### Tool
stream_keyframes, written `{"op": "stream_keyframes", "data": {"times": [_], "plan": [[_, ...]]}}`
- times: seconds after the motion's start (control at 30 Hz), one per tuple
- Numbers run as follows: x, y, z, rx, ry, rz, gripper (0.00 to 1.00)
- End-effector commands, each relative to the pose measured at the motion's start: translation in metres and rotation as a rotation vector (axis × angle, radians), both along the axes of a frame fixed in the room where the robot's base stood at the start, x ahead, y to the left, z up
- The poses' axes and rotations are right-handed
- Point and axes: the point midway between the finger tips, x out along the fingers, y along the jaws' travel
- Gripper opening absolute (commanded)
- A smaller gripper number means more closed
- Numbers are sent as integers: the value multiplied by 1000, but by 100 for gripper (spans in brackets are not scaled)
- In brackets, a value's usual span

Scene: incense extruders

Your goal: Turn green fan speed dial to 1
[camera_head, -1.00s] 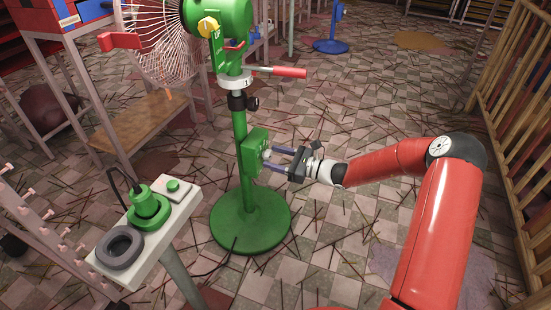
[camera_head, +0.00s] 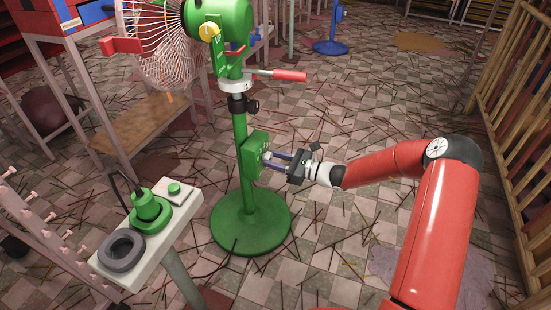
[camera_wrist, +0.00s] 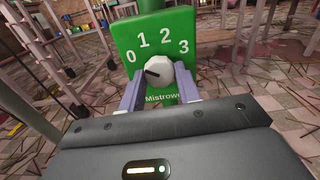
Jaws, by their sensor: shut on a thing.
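The green fan (camera_head: 222,25) stands on a green pole and round base (camera_head: 250,222). Its green speed box (camera_head: 255,152) is on the pole, and in the wrist view its face (camera_wrist: 122,42) shows the numbers 0, 1, 2 and 3. The pale faceted dial (camera_wrist: 180,78) sits below the numbers. Its dark pointer points left and slightly up, near the 0 side. My gripper (camera_wrist: 161,92) is shut on the dial, with one finger on each side. In the head view my gripper (camera_head: 268,160) reaches the box from the right. The finger contact is partly hidden there.
A grey stand (camera_head: 190,222) with a green plug-like part, a green button and a dark ring is at the lower left. A wooden railing (camera_head: 520,110) runs along the right. Thin sticks litter the tiled floor. A cable lies by the fan base.

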Motion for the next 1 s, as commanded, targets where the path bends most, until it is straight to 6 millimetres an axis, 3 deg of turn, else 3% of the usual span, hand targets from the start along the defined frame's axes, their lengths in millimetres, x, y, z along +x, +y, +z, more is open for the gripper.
{"op": "stream_keyframes", "data": {"times": [0.6,1.0], "plan": [[-1,1,3,154,423,1,10],[-1,1,1,211,584,1,10]]}}
